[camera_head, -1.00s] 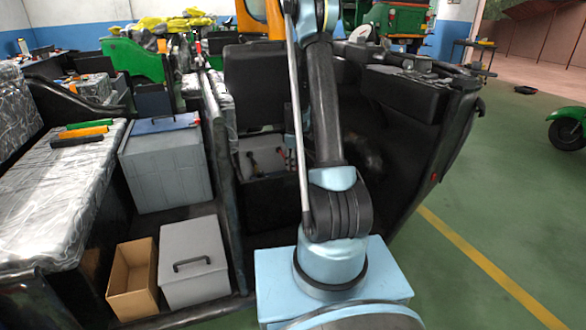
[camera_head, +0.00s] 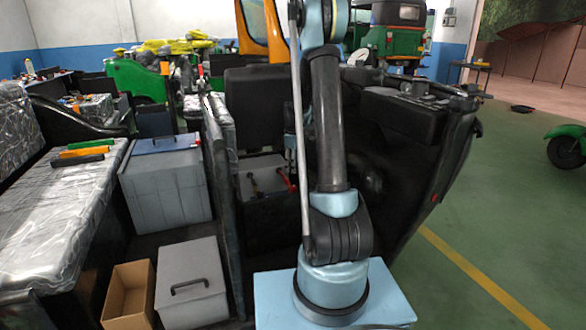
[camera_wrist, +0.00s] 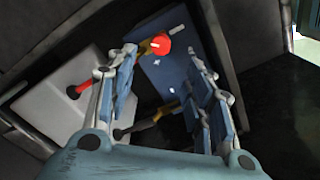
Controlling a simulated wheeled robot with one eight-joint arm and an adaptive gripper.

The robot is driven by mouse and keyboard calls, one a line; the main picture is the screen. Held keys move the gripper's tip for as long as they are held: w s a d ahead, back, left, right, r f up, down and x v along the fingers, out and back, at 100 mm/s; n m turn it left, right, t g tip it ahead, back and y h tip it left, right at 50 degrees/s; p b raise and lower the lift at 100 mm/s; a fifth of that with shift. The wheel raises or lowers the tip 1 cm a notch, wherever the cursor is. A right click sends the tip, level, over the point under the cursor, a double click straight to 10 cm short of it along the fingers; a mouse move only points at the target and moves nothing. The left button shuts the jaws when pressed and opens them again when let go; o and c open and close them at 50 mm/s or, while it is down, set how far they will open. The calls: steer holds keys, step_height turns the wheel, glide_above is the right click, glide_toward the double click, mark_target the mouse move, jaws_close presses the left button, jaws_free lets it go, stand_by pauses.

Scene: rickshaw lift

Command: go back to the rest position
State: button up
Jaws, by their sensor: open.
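My gripper (camera_wrist: 165,88) is open in the wrist view. Its two blue-grey fingers stand apart, with nothing held between them. Beyond them is a blue surface (camera_wrist: 178,75) with a round red piece (camera_wrist: 164,46) on it. A pale box (camera_wrist: 60,104) lies to the left, with a red-handled piece (camera_wrist: 80,89) on it. A dark-tipped rod (camera_wrist: 118,133) shows below the fingers.
Grey boxes (camera_head: 165,190) (camera_head: 192,295), a cardboard box (camera_head: 128,300) and a wrapped seat (camera_head: 50,215) stand to the left. Red handles (camera_head: 286,180) show on a box inside the vehicle.

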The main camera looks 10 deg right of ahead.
steer(key=s+r+m, duration=0.2)
steer(key=s+r, duration=0.2)
steer(key=s, duration=0.4)
steer(key=s+r+m+t, duration=0.1)
steer(key=s+r+m, duration=0.1)
steer(key=s+r, duration=0.4)
steer(key=s+r+m, duration=0.2)
steer(key=s+r, duration=0.1)
steer(key=s, duration=0.6)
steer(key=s+f+m, duration=0.2)
steer(key=s+f, duration=0.1)
steer(key=s, duration=0.7)
steer(key=s+f+m+t, duration=0.1)
steer(key=s+f+m, duration=0.2)
steer(key=s, duration=0.8)
steer(key=shift+a+f+m, duration=0.15)
steer(key=shift+f+m, duration=0.05)
steer(key=shift+m, duration=0.1)
steer(key=shift+w+f, duration=0.2)
steer(key=shift+w, duration=0.2)
